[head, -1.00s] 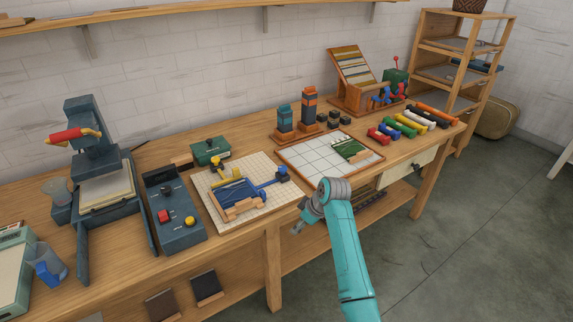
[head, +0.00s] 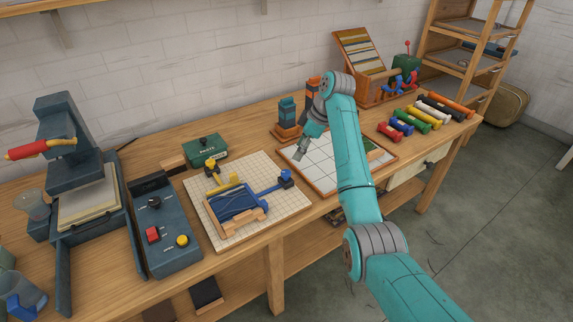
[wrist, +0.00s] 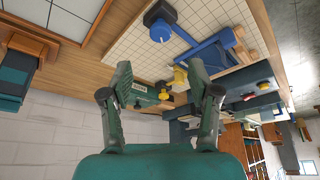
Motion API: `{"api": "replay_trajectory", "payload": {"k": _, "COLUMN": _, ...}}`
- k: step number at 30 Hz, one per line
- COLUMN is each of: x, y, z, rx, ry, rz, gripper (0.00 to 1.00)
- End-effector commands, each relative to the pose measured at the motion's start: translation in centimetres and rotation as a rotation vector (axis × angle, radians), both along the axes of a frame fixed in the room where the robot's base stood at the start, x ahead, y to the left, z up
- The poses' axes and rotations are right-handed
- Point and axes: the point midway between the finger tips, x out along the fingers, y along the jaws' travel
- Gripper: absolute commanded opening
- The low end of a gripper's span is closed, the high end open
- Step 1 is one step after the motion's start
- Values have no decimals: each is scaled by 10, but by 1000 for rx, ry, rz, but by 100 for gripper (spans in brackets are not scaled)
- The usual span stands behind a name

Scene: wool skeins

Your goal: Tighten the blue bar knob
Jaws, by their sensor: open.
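The blue bar knob (head: 285,177) sits at the right end of a blue bar (head: 264,188) on the gridded board (head: 292,212). In the wrist view the blue knob (wrist: 161,31) shows at the upper middle, with its round face visible. A blue frame with wooden blocks (head: 236,204) lies at the left end of the bar. My gripper (head: 301,151) is above the bench, beyond and a little right of the knob, apart from it. In the wrist view my gripper (wrist: 160,70) has its two fingers spread, with nothing held between them.
A dark control box (head: 164,225) stands left of the board. A white tiled panel (head: 325,180) lies right, and a blue-and-wood tower (head: 287,115) behind.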

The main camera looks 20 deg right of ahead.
Motion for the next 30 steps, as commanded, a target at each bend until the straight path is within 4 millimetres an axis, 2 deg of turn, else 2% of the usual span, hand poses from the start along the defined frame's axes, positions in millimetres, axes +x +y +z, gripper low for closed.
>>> {"api": "replay_trajectory", "payload": {"k": 12, "x": 10, "y": 23, "z": -62, "rx": 0, "ry": 5, "rz": 1, "gripper": 61}}
{"api": "replay_trajectory", "payload": {"k": 18, "x": 15, "y": 32, "z": -86, "rx": 0, "ry": 2, "rz": 1, "gripper": 61}}
{"api": "replay_trajectory", "payload": {"k": 24, "x": 18, "y": 36, "z": -96, "rx": 1, "ry": 1, "rz": -1, "gripper": 61}}
{"api": "replay_trajectory", "payload": {"k": 30, "x": 18, "y": 36, "z": -98, "rx": 0, "ry": 0, "rz": -1, "gripper": 61}}
